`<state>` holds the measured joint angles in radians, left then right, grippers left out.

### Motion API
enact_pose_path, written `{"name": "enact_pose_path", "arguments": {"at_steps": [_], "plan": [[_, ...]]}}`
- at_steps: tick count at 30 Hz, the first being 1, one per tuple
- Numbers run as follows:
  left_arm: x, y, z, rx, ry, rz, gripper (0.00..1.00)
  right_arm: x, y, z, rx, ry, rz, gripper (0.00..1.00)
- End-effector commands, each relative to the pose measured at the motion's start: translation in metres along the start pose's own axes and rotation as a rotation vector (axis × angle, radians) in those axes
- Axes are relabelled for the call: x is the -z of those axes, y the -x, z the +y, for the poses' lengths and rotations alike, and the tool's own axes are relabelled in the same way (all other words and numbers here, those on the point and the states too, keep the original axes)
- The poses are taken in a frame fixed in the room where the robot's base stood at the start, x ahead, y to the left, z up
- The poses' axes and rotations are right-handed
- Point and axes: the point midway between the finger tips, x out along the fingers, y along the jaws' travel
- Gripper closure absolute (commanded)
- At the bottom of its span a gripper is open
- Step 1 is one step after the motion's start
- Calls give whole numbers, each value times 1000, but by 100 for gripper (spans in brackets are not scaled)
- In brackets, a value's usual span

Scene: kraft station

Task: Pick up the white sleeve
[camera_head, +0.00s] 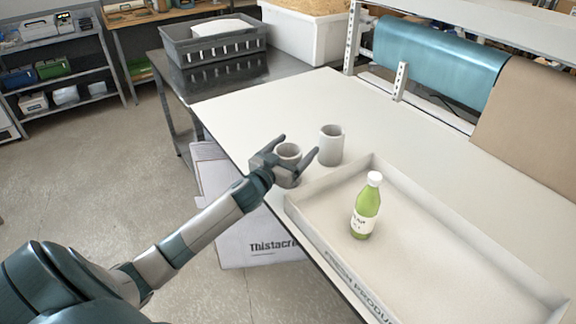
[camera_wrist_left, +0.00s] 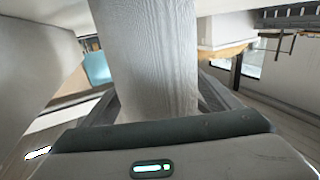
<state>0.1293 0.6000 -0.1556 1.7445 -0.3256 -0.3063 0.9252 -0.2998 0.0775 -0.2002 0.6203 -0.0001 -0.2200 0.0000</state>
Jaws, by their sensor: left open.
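Two short, pale, open-topped cylinders stand on the white table. One, a white sleeve (camera_head: 288,151), is at the table's near-left edge, between the fingers of my left gripper (camera_head: 299,146). The other pale cylinder (camera_head: 331,146) stands upright just to its right, outside the fingers. My left gripper is open. In the left wrist view the finely textured white sleeve (camera_wrist_left: 147,60) rises between the two fingers (camera_wrist_left: 155,100); whether either finger touches it I cannot tell. The gripper hides the sleeve's lower part in the head view. My right gripper is not in view.
A shallow white tray (camera_head: 300,216) with a green bottle (camera_head: 366,208) lies to the right of the gripper. The table (camera_head: 265,108) is clear behind the cylinders. A grey basket (camera_head: 212,45) stands on the metal table at the back, with a blue roll (camera_head: 440,55) at the upper right.

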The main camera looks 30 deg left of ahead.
Motion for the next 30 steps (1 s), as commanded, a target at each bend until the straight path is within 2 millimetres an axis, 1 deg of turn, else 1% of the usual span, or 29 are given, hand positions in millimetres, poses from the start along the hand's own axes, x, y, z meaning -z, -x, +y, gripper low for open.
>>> {"name": "enact_pose_path", "arguments": {"at_steps": [5, 6, 8, 9, 19, 23, 26, 30], "plan": [[0, 0, 0, 0, 0, 0, 18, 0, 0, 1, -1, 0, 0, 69], [0, 0, 0, 0, 0, 0, 27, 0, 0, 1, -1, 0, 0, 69], [0, 0, 0, 0, 0, 0, 41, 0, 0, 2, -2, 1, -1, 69], [0, 0, 0, 0, 0, 0, 47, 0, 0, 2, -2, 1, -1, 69], [0, 0, 0, 0, 0, 0, 47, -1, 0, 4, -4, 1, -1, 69], [4, 0, 0, 0, -1, 2, 47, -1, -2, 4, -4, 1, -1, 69], [11, 0, 0, 0, -1, 3, 47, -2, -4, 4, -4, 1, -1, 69], [28, 0, 0, -1, -2, 4, 47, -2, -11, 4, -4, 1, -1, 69]]}}
